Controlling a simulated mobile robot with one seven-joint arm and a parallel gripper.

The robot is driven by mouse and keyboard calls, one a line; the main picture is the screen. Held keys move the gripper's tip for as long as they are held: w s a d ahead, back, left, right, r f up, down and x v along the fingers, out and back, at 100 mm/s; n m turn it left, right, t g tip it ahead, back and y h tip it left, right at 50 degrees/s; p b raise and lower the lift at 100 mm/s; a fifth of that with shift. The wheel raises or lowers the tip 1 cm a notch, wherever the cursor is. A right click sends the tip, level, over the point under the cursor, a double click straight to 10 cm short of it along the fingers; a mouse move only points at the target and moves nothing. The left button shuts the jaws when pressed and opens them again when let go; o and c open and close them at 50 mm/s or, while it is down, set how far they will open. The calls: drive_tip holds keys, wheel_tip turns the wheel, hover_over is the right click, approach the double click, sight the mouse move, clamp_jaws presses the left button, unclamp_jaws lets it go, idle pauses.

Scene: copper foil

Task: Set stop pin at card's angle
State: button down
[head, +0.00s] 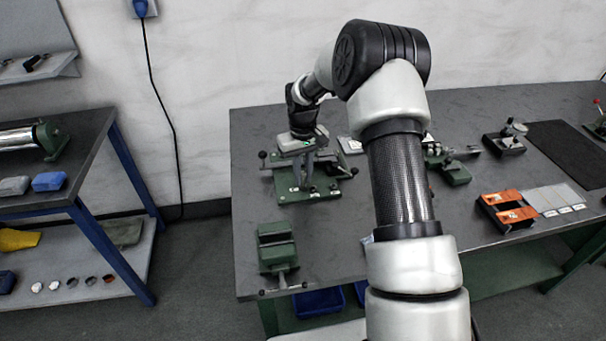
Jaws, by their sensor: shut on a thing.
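My gripper (306,176) points down over a green bench fixture (290,197) on the left part of the grey table. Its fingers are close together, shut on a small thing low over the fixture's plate. That thing looks to be the stop pin, but it is too small and too covered to make out. The fixture has dark ball-ended handles at its left and right sides. A pale card (350,145) lies just behind and to the right of the fixture, partly behind my arm. Its marks cannot be read.
A green vise (276,246) stands at the table's front left edge. Orange blocks (508,207) and pale sheets (555,198) lie at the right. A dark mat (568,150) and a small gauge stand (505,143) are farther back. My arm hides the table's middle.

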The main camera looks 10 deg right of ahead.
drive_tip(key=shift+f+b, duration=0.35)
drive_tip(key=shift+f, duration=0.25)
idle(0.7)
drive_tip(key=c, duration=2)
unclamp_jaws()
drive_tip(key=shift+r, duration=0.15)
drive_tip(key=shift+r+p, duration=0.85)
drive_tip(key=shift+r, duration=0.55)
drive_tip(key=o, duration=0.6)
drive_tip(key=shift+c, duration=0.2)
